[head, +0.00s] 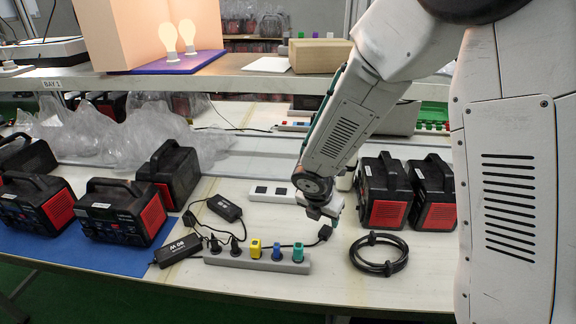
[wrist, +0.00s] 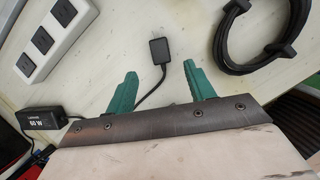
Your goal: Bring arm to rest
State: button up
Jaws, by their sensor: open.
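My gripper (head: 328,212) hangs above the white worktable, right of the middle in the head view. In the wrist view its two green fingers (wrist: 160,75) are apart with nothing held between them. A black plug (wrist: 159,52) with bare prongs lies beyond the fingertips, its cord running back behind the left finger. The same plug (head: 325,233) shows just below my gripper in the head view. My arm reaches down from the upper right and hides part of the bench behind it.
A grey power strip (head: 213,259) holds black, yellow, blue and teal plugs. Black adapters (head: 226,208) and a white socket strip (head: 258,191) lie nearby. A coiled black cable (head: 397,262) lies right of my gripper. Black-and-red power units (head: 385,190) stand both sides; a shelf (head: 225,82) crosses behind.

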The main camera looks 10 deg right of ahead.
jog(key=s+d+r+m+y, duration=0.1)
jog(key=s+d+r+m, duration=0.1)
jog(key=s+r+m, duration=0.9)
jog(key=s+d+r+m+g+y, duration=0.1)
jog(key=s+d+r+m+y, duration=0.1)
jog(key=s+r+m, duration=1)
jog(key=s+d+m, duration=0.1)
jog(key=s+m, duration=0.3)
jog(key=s, duration=0.1)
jog(key=shift+d+g, duration=0.2)
jog(key=shift+g, duration=0.1)
